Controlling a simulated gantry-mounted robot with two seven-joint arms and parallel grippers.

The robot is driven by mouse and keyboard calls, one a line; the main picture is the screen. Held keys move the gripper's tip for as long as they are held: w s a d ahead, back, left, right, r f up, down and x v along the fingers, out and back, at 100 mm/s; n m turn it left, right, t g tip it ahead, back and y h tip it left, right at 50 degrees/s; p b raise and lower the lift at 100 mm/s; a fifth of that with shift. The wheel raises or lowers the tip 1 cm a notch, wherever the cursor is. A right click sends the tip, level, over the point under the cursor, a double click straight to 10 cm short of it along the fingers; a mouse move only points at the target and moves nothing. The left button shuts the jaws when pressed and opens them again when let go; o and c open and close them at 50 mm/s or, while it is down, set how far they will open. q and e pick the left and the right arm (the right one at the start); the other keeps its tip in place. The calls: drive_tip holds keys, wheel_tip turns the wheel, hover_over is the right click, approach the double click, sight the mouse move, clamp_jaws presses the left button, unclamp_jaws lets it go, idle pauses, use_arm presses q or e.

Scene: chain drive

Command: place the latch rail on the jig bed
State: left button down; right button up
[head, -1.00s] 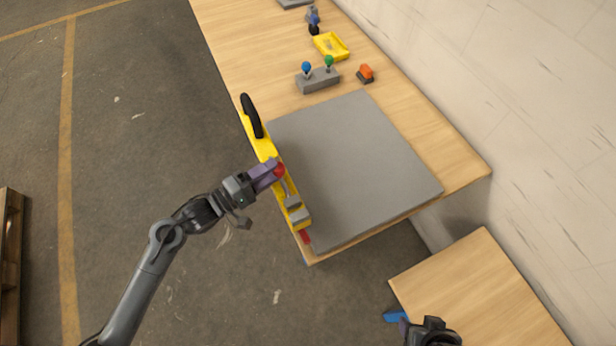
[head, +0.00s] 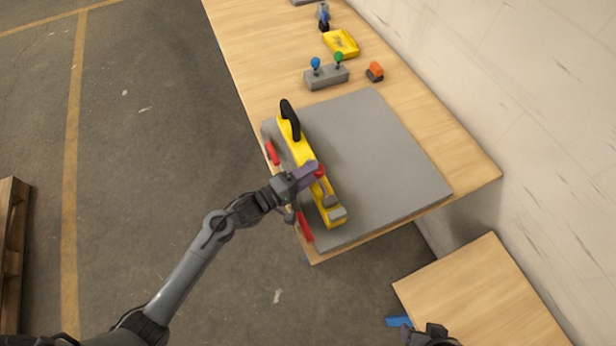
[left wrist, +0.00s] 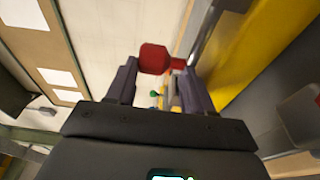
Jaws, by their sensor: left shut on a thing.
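The latch rail (head: 299,148) is a long yellow bar with a black handle (head: 290,115) at its far end, grey blocks at its near end and a red knob (head: 320,171). My left gripper (head: 313,173) is shut on the rail at the red knob. The rail is over the left part of the grey jig bed (head: 385,155); I cannot tell whether it touches the bed. In the left wrist view the knob (left wrist: 154,58) is between the fingers and the yellow body (left wrist: 262,45) is at right. My right gripper (head: 431,336) is partly cut off at the bottom edge.
Red strips (head: 305,227) line the bed's left edge. Behind the bed are a grey block with blue and green knobs (head: 327,77), an orange piece (head: 375,71) and a yellow tray (head: 342,42). A smaller table (head: 490,290) with a blue piece (head: 398,322) is at lower right.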

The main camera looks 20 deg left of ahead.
use_arm(q)
drive_tip(key=shift+f, duration=0.65)
drive_tip(key=shift+f, duration=0.1)
drive_tip(key=shift+c, duration=2.1)
unclamp_jaws()
drive_tip(key=shift+f, duration=0.1)
